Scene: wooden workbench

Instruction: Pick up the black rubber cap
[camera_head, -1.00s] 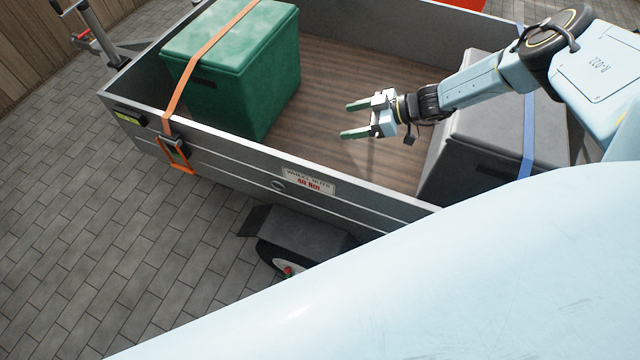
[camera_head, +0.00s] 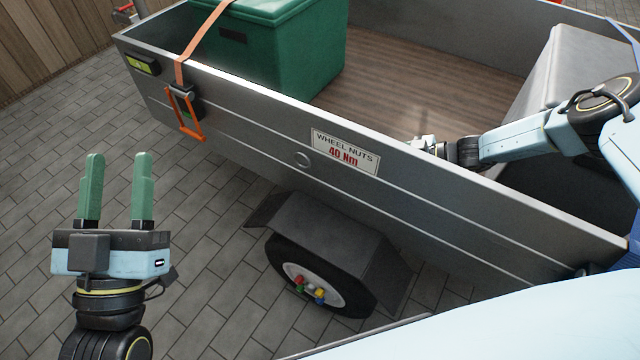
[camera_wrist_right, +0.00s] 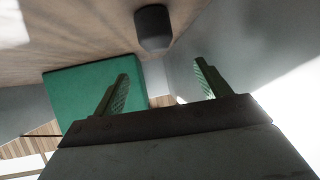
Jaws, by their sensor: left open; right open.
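A dark, rounded cylindrical object (camera_wrist_right: 153,28) shows at the top of the right wrist view, beyond my fingertips; it may be the black rubber cap, but I cannot tell for sure. I cannot make out a black cap in the head view. My right gripper (camera_wrist_right: 160,72) is open and empty, with the object apart from its fingers. In the head view, its fingers are mostly hidden behind the trailer's near side wall (camera_head: 250,115). My left gripper (camera_head: 118,160) is open and empty, fingers pointing up the picture, over the paving left of the trailer wheel.
A green box (camera_head: 300,50) with an orange strap (camera_head: 203,30) stands in the trailer; it also shows in the right wrist view (camera_wrist_right: 85,95). A grey box (camera_head: 575,75) stands at the right. The wheel (camera_head: 315,275) carries small coloured nuts. Paving (camera_head: 60,140) at left is open.

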